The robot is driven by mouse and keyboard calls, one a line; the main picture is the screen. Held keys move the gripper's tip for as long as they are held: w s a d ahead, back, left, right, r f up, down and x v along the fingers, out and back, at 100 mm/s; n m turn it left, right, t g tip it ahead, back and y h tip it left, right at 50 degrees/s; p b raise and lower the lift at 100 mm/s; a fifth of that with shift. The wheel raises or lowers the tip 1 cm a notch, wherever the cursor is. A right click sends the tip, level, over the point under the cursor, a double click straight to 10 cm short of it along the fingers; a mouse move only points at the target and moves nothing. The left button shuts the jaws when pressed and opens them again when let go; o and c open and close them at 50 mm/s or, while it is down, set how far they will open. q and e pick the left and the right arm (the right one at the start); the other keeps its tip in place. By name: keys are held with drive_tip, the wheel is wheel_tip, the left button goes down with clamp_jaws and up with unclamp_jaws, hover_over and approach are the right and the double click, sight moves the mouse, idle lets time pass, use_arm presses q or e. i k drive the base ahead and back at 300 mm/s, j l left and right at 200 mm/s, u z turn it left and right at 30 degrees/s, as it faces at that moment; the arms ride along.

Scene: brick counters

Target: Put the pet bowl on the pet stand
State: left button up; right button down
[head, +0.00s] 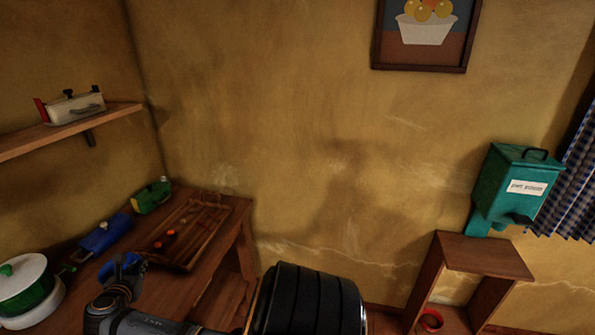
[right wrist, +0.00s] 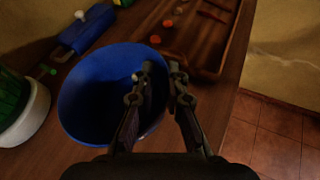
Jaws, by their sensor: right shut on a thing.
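The blue bowl (right wrist: 85,95) fills the middle of the right wrist view, over the wooden counter; only a bit of its blue (head: 131,262) shows in the head view behind my wrist. My right gripper (right wrist: 162,68) is shut on its rim, one finger inside the bowl and one outside. I cannot tell whether the bowl touches the counter. The wooden stand (head: 485,256) is at the lower right of the head view, with a green dispenser (head: 517,182) bearing a label at its back. My left gripper is not in view.
A long wooden tray (head: 190,232) lies on the counter (head: 235,215). A white-and-green pot (head: 25,283), a blue item (head: 103,235) and a green item (head: 152,196) are near it. A red bowl (head: 431,320) is low in the stand. Bare floor (right wrist: 285,130) lies beside the counter.

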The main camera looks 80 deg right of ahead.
sight(483, 255)
drive_tip(key=z, duration=2.15)
